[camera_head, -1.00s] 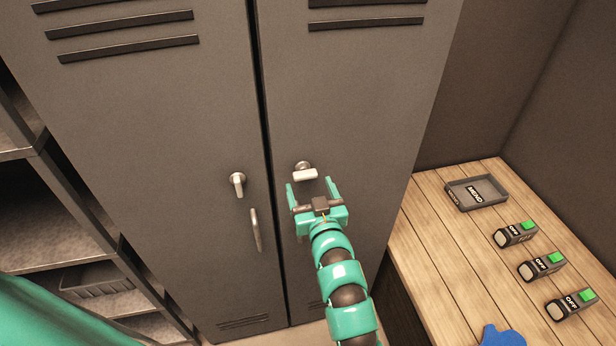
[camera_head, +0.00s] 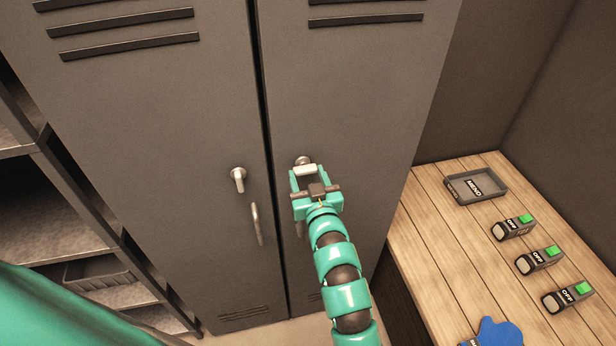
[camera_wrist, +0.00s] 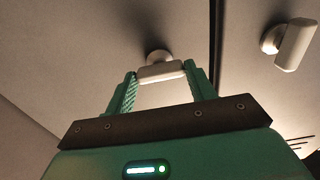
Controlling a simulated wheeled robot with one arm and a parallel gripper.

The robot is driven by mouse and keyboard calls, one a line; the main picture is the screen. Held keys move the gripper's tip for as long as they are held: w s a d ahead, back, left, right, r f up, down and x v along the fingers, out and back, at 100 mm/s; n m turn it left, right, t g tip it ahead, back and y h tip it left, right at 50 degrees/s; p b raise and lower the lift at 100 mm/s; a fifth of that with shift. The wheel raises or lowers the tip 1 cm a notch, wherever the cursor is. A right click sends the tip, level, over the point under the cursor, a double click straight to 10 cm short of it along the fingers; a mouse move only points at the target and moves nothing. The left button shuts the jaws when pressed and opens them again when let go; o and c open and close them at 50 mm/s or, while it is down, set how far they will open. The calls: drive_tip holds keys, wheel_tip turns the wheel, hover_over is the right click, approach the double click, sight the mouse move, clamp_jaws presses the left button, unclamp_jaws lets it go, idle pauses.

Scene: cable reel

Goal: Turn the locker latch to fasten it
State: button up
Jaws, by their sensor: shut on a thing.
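The grey locker (camera_head: 190,110) has two doors, both closed, with a dark seam between them. The right door's latch (camera_head: 305,170) is a pale metal handle lying sideways on a round base. My gripper (camera_head: 307,175) is at this latch, shut on its handle, with a green finger at each end. The wrist view also shows the latch (camera_wrist: 161,72) held between the two fingers. The left door's latch (camera_head: 238,178) hangs downward; it also shows in the wrist view (camera_wrist: 294,45). No gripper touches it.
A curved pull handle (camera_head: 257,224) is on the left door below its latch. A wooden bench (camera_head: 425,250) at right holds a dark tray (camera_head: 475,187), several switch boxes (camera_head: 513,228) and a blue item (camera_head: 497,333). Shelves (camera_head: 90,245) stand at left.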

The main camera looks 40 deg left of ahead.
drive_tip(key=shift+f+b, duration=0.1)
drive_tip(key=shift+b, duration=0.2)
drive_tip(key=n+b, duration=0.6)
drive_tip(key=b, duration=0.4)
drive_tip(key=shift+f+n, duration=0.15)
drive_tip(key=shift+n, duration=0.25)
drive_tip(key=n+b, duration=0.2)
drive_tip(key=shift+n, duration=0.3)
drive_tip(key=n, duration=0.2)
drive_tip(key=n+b, duration=0.1)
drive_tip(key=shift+r+n, duration=0.2)
drive_tip(key=shift+n, duration=2.5)
drive_tip(key=shift+p, duration=0.3)
